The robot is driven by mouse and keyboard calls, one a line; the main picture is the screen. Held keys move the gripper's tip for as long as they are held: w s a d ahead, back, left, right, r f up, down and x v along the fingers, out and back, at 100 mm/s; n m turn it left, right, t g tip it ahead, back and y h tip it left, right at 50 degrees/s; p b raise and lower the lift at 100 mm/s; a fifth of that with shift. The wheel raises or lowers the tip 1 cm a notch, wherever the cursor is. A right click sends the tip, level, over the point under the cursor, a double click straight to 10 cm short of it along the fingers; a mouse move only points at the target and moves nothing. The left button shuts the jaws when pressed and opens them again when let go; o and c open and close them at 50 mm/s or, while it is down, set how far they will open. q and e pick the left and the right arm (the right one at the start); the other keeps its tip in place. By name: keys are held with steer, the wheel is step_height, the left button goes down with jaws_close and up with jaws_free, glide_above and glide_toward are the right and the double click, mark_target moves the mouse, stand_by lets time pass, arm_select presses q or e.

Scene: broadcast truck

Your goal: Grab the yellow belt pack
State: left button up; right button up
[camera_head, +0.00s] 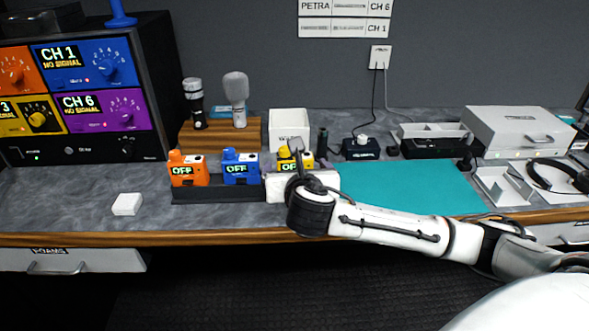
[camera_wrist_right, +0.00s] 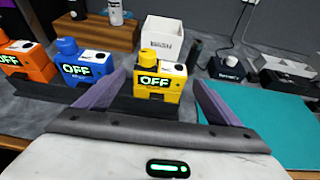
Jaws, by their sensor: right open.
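The yellow belt pack (camera_head: 293,160) stands upright in a dark rack at the right end of a row, partly hidden by my right gripper in the head view. In the right wrist view the yellow belt pack (camera_wrist_right: 157,80) shows a green OFF display and sits between and beyond the fingers. My right gripper (camera_wrist_right: 155,92) is open, one finger on each side of the pack, with clear gaps at both sides. In the head view my right gripper (camera_head: 296,168) is just in front of the pack. My left gripper is not in view.
A blue belt pack (camera_head: 241,168) and an orange belt pack (camera_head: 187,170) stand to the left in the same rack (camera_head: 217,194). A white box (camera_head: 289,127) stands behind. A teal mat (camera_head: 410,188) lies to the right. A small white block (camera_head: 127,204) lies at left.

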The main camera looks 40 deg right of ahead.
steer(key=shift+x, duration=1.35)
steer(key=shift+a, duration=0.1)
steer(key=c, duration=1.3)
steer(key=shift+r, duration=0.1)
